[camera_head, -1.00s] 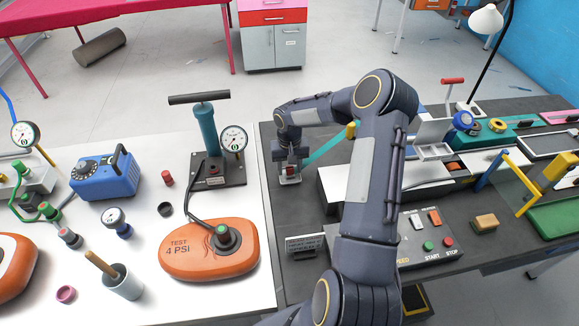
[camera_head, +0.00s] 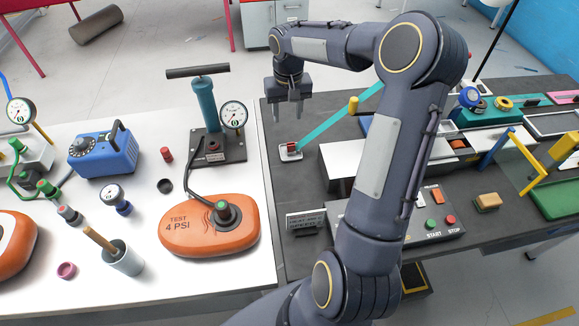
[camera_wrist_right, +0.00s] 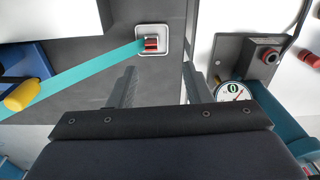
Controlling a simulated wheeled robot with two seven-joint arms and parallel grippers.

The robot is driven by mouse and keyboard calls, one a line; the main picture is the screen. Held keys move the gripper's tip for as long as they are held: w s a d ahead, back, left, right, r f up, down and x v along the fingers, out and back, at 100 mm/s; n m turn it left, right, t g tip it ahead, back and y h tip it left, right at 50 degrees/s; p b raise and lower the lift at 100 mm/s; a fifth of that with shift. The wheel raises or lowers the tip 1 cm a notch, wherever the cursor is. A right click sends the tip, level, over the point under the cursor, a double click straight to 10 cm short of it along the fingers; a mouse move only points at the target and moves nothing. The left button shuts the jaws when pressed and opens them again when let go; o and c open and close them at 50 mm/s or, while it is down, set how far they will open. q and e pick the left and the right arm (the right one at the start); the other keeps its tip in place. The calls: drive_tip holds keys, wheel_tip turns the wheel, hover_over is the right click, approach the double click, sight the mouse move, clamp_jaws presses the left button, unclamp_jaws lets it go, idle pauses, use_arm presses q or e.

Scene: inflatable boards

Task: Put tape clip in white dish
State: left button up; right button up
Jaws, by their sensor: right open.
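The white dish (camera_head: 290,152) is a small square dish on the dark bench, near its left edge. A small red piece, which looks like the tape clip (camera_head: 292,147), sits inside the dish; both also show in the right wrist view, the dish (camera_wrist_right: 139,31) around the red clip (camera_wrist_right: 152,44). A teal strip of tape (camera_head: 330,128) stretches from near the dish toward the upper right. My right gripper (camera_head: 288,116) is open and empty, raised above and behind the dish, apart from the clip. My left gripper is not in view.
A black-based pump (camera_head: 207,125) with a gauge stands left of the dish on the white table (camera_head: 150,300). A grey machine (camera_head: 342,172) with a yellow-knobbed lever (camera_head: 353,105) stands to the right.

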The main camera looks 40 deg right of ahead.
drive_tip(key=s+a+r+n+t, duration=0.1)
drive_tip(key=s+a+r, duration=0.4)
drive_tip(key=s+r, duration=0.1)
drive_tip(key=s+a+n+t+y, duration=0.1)
drive_tip(key=s+a+t+y, duration=0.1)
drive_tip(key=s+a, duration=0.5)
drive_tip(key=s+a+n+t+y, duration=0.1)
drive_tip(key=s+a+t, duration=0.1)
drive_tip(key=s+a, duration=0.4)
drive_tip(key=s, duration=0.5)
drive_tip(key=shift+s+a+y, duration=0.3)
drive_tip(key=shift+a+y, duration=0.1)
drive_tip(key=shift+c, duration=0.4)
